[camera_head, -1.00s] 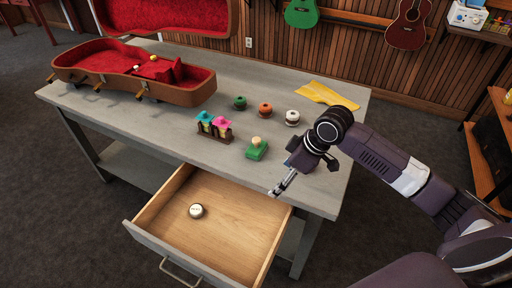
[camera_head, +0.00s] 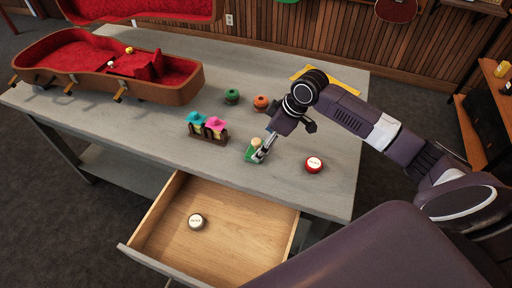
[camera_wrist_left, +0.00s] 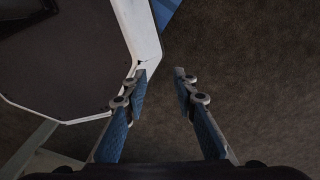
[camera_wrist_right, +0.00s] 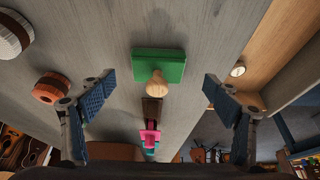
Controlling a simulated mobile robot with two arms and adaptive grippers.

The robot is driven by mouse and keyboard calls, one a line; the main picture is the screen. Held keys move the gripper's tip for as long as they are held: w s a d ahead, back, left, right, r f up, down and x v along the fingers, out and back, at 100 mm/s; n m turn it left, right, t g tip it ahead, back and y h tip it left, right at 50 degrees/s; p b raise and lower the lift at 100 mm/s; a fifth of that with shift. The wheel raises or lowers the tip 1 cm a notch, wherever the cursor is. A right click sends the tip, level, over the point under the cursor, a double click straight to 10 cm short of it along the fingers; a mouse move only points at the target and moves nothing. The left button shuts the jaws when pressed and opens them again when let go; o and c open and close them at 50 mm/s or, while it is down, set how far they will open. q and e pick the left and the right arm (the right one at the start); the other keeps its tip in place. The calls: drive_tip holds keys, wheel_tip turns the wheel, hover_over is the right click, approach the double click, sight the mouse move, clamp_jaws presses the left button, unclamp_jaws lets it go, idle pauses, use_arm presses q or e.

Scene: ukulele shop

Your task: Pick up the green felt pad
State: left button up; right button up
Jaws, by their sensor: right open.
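The green felt pad (camera_head: 252,152), a green block with a pale wooden knob on top, sits on the grey table near its front edge. In the right wrist view the pad (camera_wrist_right: 158,66) lies ahead, between and beyond my fingertips, with its knob (camera_wrist_right: 157,86) toward me. My right gripper (camera_head: 265,148) is at the pad in the head view and partly covers it; in the right wrist view its fingers (camera_wrist_right: 158,88) are wide apart with nothing between them gripped. My left gripper (camera_wrist_left: 160,72) is open and empty over dark floor, seen only in the left wrist view.
A rack (camera_head: 207,129) with pink and turquoise items stands left of the pad. A red-and-white round tin (camera_head: 314,165) lies to the right. Green (camera_head: 232,96) and orange (camera_head: 261,102) spools stand behind. The open drawer (camera_head: 235,240) holds a white round item (camera_head: 195,221).

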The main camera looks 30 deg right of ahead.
sight(260, 144)
drive_tip(key=x, duration=0.3)
drive_tip(key=shift+w+r, duration=0.1)
drive_tip(key=shift+w, duration=0.15)
drive_tip(key=shift+w+a+f+p, duration=0.2)
drive_tip(key=shift+w+f+p, duration=0.1)
drive_tip(key=shift+f, duration=0.3)
drive_tip(key=shift+s, duration=0.1)
drive_tip(key=c, duration=1.2)
use_arm(q)
drive_tip(key=shift+w+d+r, duration=0.1)
drive_tip(key=shift+w+r, duration=0.4)
drive_tip(key=shift+w, duration=0.15)
use_arm(e)
drive_tip(key=shift+c, duration=0.3)
drive_tip(key=shift+r, duration=0.2)
